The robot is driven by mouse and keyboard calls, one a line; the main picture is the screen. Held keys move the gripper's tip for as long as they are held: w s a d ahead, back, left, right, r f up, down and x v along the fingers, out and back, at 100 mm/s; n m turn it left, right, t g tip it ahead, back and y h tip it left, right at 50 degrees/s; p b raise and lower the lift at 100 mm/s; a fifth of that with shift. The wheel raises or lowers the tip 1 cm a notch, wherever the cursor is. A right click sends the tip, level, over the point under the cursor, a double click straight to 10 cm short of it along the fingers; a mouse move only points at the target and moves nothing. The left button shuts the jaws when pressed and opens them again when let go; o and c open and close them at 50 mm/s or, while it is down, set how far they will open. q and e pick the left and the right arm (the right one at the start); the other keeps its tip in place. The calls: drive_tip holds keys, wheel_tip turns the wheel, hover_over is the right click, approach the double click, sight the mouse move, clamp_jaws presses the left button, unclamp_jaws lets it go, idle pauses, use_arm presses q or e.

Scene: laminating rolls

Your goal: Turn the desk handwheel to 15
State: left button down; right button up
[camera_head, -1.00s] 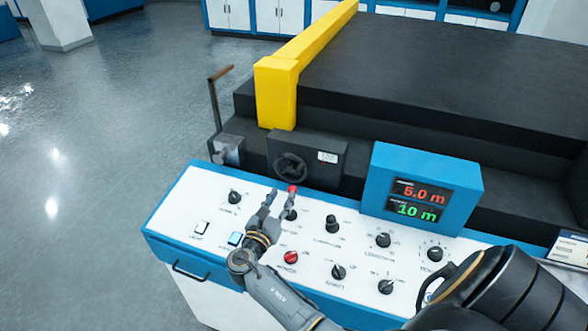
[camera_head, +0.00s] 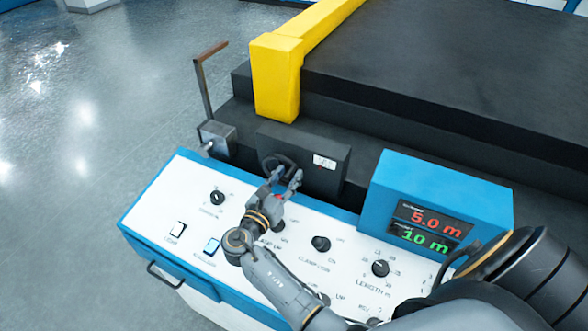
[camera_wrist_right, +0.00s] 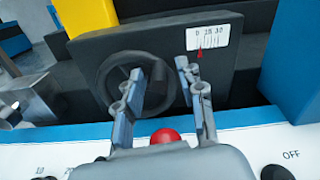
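The dark handwheel (camera_head: 270,162) is on the front of a black box behind the control desk. It also shows in the right wrist view (camera_wrist_right: 107,76). A white scale (camera_wrist_right: 208,37) marked 0, 15, 30 is at the box's upper right, with a red pointer (camera_wrist_right: 200,54) under its left part. My right gripper (camera_head: 286,174) is open and empty, with its fingertips just in front of the wheel's right side. My left gripper is not in view.
A red button (camera_wrist_right: 165,136) lies beneath my right gripper. The white desk (camera_head: 190,233) carries several knobs and switches. A blue display box (camera_head: 487,200) reads 5.0 m and 10 m. A crank lever (camera_head: 204,90) stands left of the wheel, and a yellow post (camera_head: 274,82) behind it.

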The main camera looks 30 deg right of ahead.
drive_tip(key=shift+a+r, duration=0.1)
drive_tip(key=shift+a, duration=0.05)
drive_tip(key=shift+s+a+r, duration=0.1)
drive_tip(key=shift+a, duration=0.05)
drive_tip(key=shift+c, duration=0.4)
clamp_jaws()
drive_tip(key=shift+s+f+m+b, duration=0.15)
drive_tip(key=shift+f+m+b, duration=0.3)
drive_tip(key=shift+m+b, duration=0.2)
drive_tip(key=shift+s+d+f+m, duration=0.1)
drive_tip(key=shift+d+m, duration=0.1)
drive_tip(key=shift+m, duration=0.15)
drive_tip(key=shift+s+m+b, duration=0.1)
drive_tip(key=shift+m+b, duration=0.3)
use_arm(q)
drive_tip(key=shift+s+a+f, duration=0.1)
drive_tip(key=shift+s+f, duration=0.2)
drive_tip(key=shift+f, duration=0.25)
drive_tip(key=shift+s+f, duration=0.25)
drive_tip(key=shift+f, duration=0.3)
